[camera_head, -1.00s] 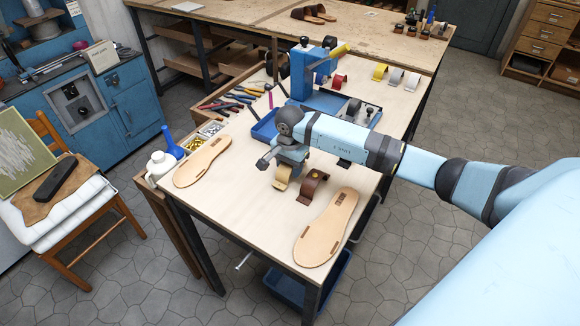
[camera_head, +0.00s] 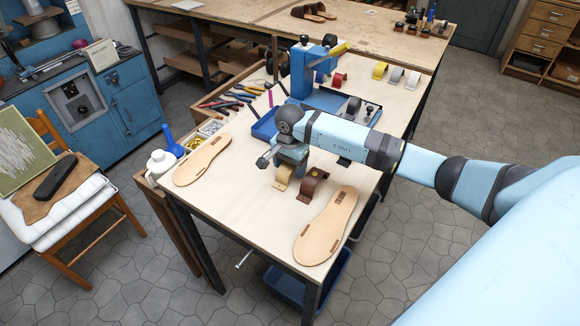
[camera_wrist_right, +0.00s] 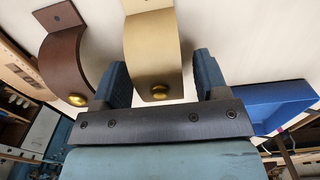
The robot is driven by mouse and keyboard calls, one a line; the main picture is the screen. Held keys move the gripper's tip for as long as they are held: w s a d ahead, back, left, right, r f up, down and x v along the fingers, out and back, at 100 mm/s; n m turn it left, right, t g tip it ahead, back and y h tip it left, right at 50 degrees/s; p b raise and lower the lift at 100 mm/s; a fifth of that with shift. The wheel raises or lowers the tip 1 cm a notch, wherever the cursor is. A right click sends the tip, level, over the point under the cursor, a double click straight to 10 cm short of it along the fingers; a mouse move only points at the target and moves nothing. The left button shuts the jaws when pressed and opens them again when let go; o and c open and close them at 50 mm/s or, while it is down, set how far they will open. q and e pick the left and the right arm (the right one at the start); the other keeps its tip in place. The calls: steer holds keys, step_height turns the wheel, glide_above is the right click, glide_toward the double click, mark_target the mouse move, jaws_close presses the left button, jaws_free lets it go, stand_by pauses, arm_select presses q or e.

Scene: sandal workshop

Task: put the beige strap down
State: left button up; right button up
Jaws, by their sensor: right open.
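The beige strap (camera_head: 283,176), a curved band with a brass stud, stands on the workbench (camera_head: 235,225) below my right gripper. In the right wrist view the beige strap (camera_wrist_right: 153,55) sits between the two fingers of my right gripper (camera_wrist_right: 158,82), with a gap on each side. The gripper is open. In the head view the right gripper (camera_head: 290,163) is largely hidden by its own wrist. My left gripper is not in view.
A brown strap (camera_head: 313,184) stands just right of the beige one; it also shows in the wrist view (camera_wrist_right: 66,62). Two sandal soles lie on the bench, one left (camera_head: 202,160), one front right (camera_head: 326,226). A blue tray (camera_head: 264,128) is behind the gripper. The front middle is clear.

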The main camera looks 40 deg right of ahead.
step_height(320, 180, up, 10)
steer(key=shift+f+b, duration=0.1)
steer(key=shift+b, duration=0.9)
steer(key=shift+r, duration=0.75)
steer(key=shift+s+f, duration=0.1)
